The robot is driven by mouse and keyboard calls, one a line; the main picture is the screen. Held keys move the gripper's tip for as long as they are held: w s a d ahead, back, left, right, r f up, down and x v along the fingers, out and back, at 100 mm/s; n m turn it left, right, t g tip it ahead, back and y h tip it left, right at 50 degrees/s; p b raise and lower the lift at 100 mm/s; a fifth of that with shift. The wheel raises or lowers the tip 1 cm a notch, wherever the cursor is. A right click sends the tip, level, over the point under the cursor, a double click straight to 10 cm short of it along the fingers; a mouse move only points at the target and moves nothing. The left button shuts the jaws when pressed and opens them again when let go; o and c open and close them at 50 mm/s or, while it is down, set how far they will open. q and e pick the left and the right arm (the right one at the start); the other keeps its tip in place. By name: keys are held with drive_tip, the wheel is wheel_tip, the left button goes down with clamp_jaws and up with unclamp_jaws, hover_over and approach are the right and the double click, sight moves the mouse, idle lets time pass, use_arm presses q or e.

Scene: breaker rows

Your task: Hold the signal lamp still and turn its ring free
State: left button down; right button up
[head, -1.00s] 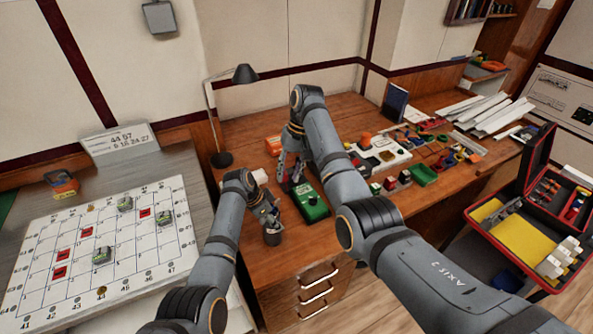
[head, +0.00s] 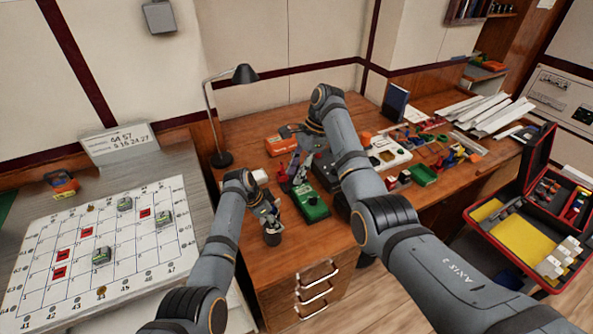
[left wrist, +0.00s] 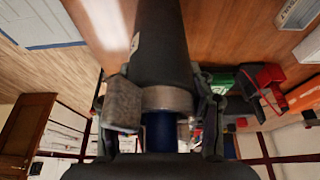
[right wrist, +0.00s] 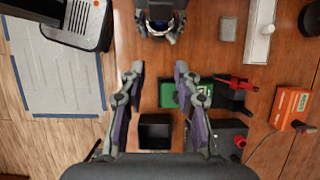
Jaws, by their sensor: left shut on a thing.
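The signal lamp (head: 272,238) is a dark cylinder at the desk's near left edge in the head view. In the left wrist view the lamp (left wrist: 162,50) shows a dark body, a pale metal band (left wrist: 167,98) and a blue part. My left gripper (head: 266,214) is shut on it, one finger on each side of the band. My right gripper (head: 297,170) is open and empty over the desk. In the right wrist view its fingers (right wrist: 158,75) are apart, with the left gripper (right wrist: 160,18) at the top edge, beyond the fingertips. I cannot tell the ring apart clearly.
A green box (head: 313,207) stands right of the left gripper. An orange box (head: 279,146) and a desk lamp (head: 222,158) stand farther back. Several small parts and a green tray (head: 423,175) fill the desk's right side. A numbered board (head: 125,235) lies at left.

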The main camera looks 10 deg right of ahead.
drive_tip(key=m+t+h, duration=0.1)
drive_tip(key=m+h, duration=0.3)
drive_tip(key=m, duration=2.5)
hover_over(278, 199)
wheel_tip(278, 199, down, 12)
drive_tip(key=shift+s+r, duration=0.1)
drive_tip(key=shift+r, duration=0.15)
